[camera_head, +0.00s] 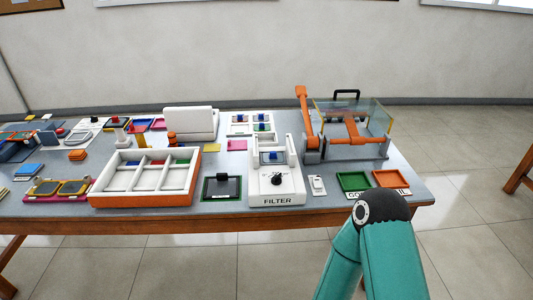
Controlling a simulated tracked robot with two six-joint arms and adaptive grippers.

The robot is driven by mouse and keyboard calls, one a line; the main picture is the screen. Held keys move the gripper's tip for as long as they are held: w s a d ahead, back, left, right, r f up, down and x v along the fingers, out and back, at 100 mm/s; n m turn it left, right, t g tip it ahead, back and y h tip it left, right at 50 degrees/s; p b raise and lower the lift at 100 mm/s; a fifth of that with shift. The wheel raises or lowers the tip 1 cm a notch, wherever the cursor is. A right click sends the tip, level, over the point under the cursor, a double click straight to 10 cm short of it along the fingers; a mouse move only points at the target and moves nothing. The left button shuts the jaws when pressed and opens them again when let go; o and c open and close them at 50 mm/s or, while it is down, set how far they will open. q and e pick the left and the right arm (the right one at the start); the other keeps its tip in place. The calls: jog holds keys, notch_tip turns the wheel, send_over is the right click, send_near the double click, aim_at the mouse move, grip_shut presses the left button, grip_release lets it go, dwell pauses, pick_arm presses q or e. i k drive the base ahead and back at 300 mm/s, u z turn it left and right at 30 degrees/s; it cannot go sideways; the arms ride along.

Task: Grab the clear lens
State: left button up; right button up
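I cannot make out for certain which item is the clear lens. A yellow and pink tray (46,197) at the left front edge of the table holds two dark greyish lens-like pieces (72,187). A white station marked FILTER (277,193) stands at the front, right of the middle, with a black knob and a small blue-handled piece (273,156) in it. Several more small blue-handled pieces (264,117) lie on a white panel behind it. Neither gripper shows; only teal links of my own arm rise at the bottom right.
An orange-rimmed white box (140,199) with compartments stands left of the middle. A clear-walled machine with an orange lever (302,100) stands at the back right. Green (353,181) and orange (390,178) trays lie at the front right. Little bare tabletop remains between items.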

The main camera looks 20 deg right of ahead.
aim_at(274, 157)
jog(key=i, duration=0.85)
